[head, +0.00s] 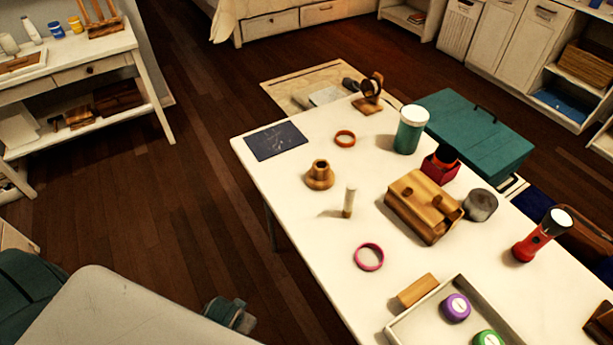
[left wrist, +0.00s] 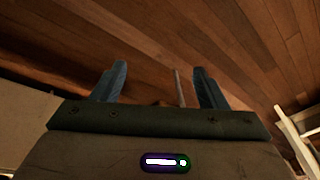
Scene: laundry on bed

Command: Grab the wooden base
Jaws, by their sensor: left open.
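A round turned wooden base (head: 319,175) with a hole in its top stands upright on the white table (head: 281,225), near the left edge. A larger wooden block (head: 424,205) with holes lies farther right; I cannot tell for certain which wooden piece the task names. My left gripper (left wrist: 157,68) is open in the left wrist view, with nothing between its blue fingers and the floor behind them. It is away from the wooden base. My right gripper does not show.
A thin upright cylinder (head: 349,202), a pink ring (head: 369,257) and an orange ring (head: 345,139) lie near the base. A dark flat card (head: 276,141) is at the table's left corner. Open wooden floor (head: 190,190) lies left.

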